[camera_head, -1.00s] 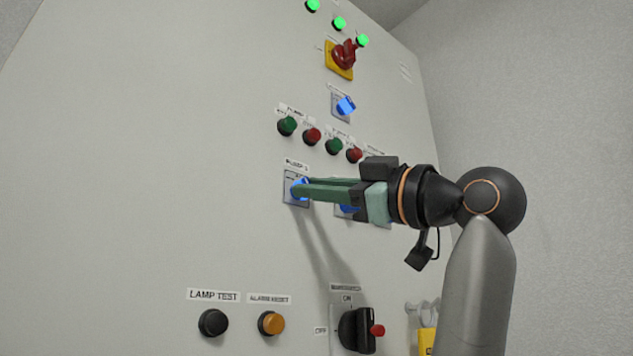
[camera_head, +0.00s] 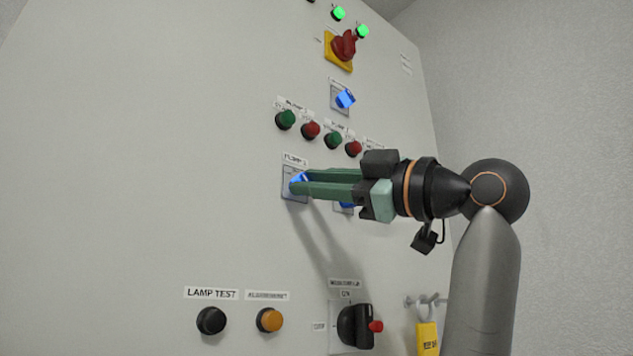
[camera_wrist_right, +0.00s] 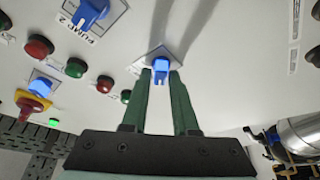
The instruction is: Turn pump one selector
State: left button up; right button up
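My left gripper is out of view.
A second blue selector (camera_head: 346,206) is partly hidden behind my right gripper. A black rotary switch (camera_head: 355,326) and yellow padlock (camera_head: 427,338) are below.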

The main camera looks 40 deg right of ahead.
jog(key=shift+o, duration=1.4)
jog(key=b+v, duration=0.4)
jog(key=v, duration=0.8)
jog(key=shift+s, duration=0.25)
jog(key=shift+d, duration=0.1)
